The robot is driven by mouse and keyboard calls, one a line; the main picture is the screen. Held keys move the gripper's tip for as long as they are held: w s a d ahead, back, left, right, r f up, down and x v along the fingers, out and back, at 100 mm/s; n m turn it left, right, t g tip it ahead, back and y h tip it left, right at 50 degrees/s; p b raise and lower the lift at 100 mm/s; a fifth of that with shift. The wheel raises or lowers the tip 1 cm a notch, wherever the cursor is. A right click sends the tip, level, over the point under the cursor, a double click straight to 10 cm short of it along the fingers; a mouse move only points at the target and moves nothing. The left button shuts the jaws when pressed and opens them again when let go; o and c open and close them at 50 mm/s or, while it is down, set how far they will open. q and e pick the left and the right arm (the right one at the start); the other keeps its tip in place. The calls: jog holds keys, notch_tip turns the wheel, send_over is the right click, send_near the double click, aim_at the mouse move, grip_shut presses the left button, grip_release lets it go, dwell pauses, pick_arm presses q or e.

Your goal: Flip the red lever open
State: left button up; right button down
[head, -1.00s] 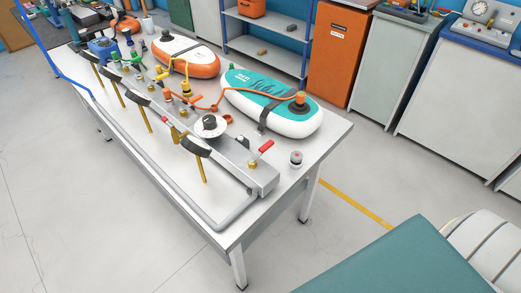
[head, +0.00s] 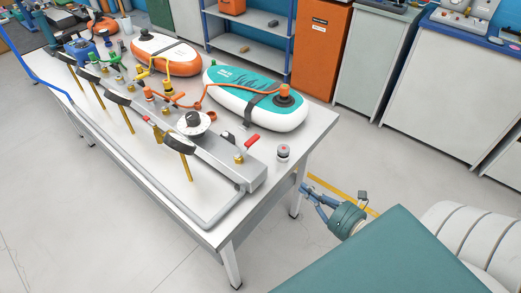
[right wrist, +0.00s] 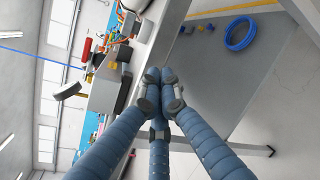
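The red lever (head: 252,141) sits on a brass valve (head: 239,158) near the right end of the grey manifold bar (head: 222,160) on the white table. It is tilted up to the right. In the right wrist view a red handle (right wrist: 86,48), apparently this lever, shows to the left of my fingers. My right gripper (head: 305,188) is beyond the table's right end, below the tabletop and apart from the lever. Its blue fingers (right wrist: 160,78) come together at the tips with nothing between them. My left gripper is not in view.
A gauge dial (head: 193,124) and a small grey knob with a red top (head: 283,152) flank the lever. A teal and white inflatable board (head: 255,98) lies behind. The table's right edge (head: 322,138) lies between gripper and lever.

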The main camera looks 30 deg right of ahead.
aim_at(253, 144)
jog(key=a+r+n+t+y, duration=0.1)
jog(key=a+r+n+y, duration=0.3)
jog(key=r+n, duration=0.5)
notch_tip(253, 144, up, 3)
jog(key=shift+f+n, duration=0.1)
jog(key=shift+n, duration=0.3)
jog(key=shift+w+a, duration=0.1)
jog(key=p+x, duration=0.4)
jog(key=x, duration=0.9)
jog(key=shift+r, duration=0.25)
jog(key=shift+w+a+f+p, duration=0.2)
jog(key=shift+w+p, duration=0.15)
jog(key=shift+w, duration=0.15)
